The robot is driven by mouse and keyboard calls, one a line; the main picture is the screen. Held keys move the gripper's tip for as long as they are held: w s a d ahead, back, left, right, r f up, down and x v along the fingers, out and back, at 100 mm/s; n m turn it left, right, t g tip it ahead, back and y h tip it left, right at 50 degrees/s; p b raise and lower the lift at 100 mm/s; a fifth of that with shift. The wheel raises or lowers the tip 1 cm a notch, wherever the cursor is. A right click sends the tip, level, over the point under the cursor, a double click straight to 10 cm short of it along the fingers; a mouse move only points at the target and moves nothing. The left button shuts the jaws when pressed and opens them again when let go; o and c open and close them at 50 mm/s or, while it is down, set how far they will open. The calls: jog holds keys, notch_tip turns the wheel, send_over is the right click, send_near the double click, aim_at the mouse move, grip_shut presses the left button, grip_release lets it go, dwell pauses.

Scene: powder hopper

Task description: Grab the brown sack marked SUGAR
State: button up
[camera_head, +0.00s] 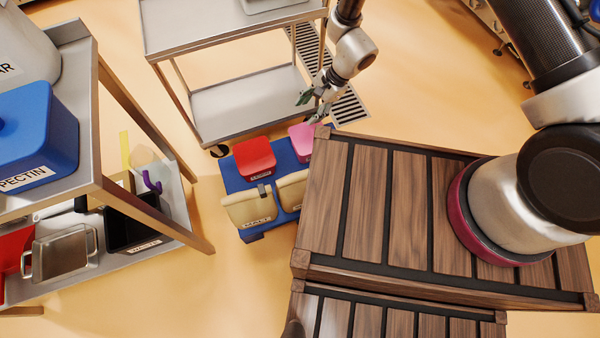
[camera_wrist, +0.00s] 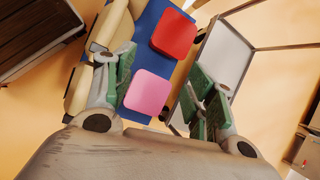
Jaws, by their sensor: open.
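Two tan-brown sacks stand side by side on a blue platform (camera_head: 232,180). The left sack (camera_head: 249,208) carries a label that seems to read MALT. The right sack (camera_head: 291,189) is partly hidden by the wooden crate, and I cannot read any label on it. In the wrist view that sack (camera_wrist: 80,92) lies at the left, partly behind one finger; the other sack (camera_wrist: 113,28) is above it. My gripper (camera_head: 309,104) is open and empty, above and beyond the platform's far right corner. Its spread green-padded fingers (camera_wrist: 161,70) show in the wrist view.
A red tub (camera_head: 254,158) and a pink tub (camera_head: 302,137) sit behind the sacks. The slatted wooden crate (camera_head: 385,210) stands close on the right. A metal cart (camera_head: 240,100) is behind. A shelf (camera_head: 85,100) stands left, with floor between.

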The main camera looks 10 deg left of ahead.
aim_at(301, 174)
jog(key=s+f+m, duration=0.1)
jog(key=s+f, duration=0.2)
jog(key=f, duration=0.2)
jog(key=s+f, duration=0.3)
jog(key=f, duration=0.3)
jog(key=s+d+f+m+h, duration=0.1)
jog(key=s+f, duration=0.3)
jog(key=f, duration=0.2)
jog(key=shift+s+m+g, duration=0.1)
jog(key=shift+m+g, duration=0.2)
jog(key=x, duration=0.6)
jog(key=shift+s+d+f, duration=0.15)
jog(key=shift+s+f, duration=0.2)
jog(key=shift+f, duration=0.3)
jog(key=shift+f, duration=0.25)
grip_shut()
